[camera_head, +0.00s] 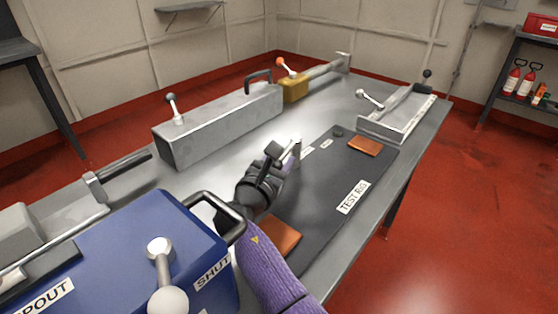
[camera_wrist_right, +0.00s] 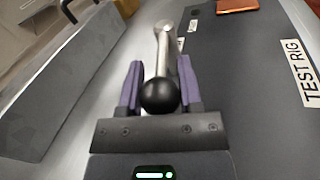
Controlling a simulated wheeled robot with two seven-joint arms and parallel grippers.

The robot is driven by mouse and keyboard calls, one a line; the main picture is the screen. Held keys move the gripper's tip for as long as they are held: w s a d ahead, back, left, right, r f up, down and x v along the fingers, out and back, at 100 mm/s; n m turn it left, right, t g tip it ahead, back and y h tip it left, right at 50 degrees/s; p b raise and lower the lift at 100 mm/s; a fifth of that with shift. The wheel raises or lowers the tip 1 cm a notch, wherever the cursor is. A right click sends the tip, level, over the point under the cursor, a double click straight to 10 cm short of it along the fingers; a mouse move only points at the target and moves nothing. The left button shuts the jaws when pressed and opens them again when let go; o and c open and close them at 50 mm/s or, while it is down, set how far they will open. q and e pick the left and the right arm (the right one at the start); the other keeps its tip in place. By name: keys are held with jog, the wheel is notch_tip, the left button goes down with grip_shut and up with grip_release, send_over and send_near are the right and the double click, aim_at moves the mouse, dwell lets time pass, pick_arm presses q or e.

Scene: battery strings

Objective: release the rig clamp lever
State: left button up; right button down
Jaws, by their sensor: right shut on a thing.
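The rig clamp lever is a silver bar (camera_wrist_right: 163,52) with a black ball knob (camera_wrist_right: 160,95), at the left edge of the dark TEST RIG plate (camera_head: 318,205). In the right wrist view, the knob lies between the two purple fingers of my right gripper (camera_wrist_right: 158,82), which is shut on the lever. In the head view, my right gripper (camera_head: 284,156) is beside the plate's left edge and hides most of the lever. My left gripper is not in view.
Orange pads (camera_head: 365,146) lie on the plate. A long grey box (camera_head: 215,130) with a handle stands behind it to the left, and a blue box (camera_head: 130,250) at front left. A light tray (camera_head: 400,122) sits at far right. Bare metal tabletop (camera_head: 320,100) lies between them.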

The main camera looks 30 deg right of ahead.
jog(key=shift+c, duration=1.3)
grip_release()
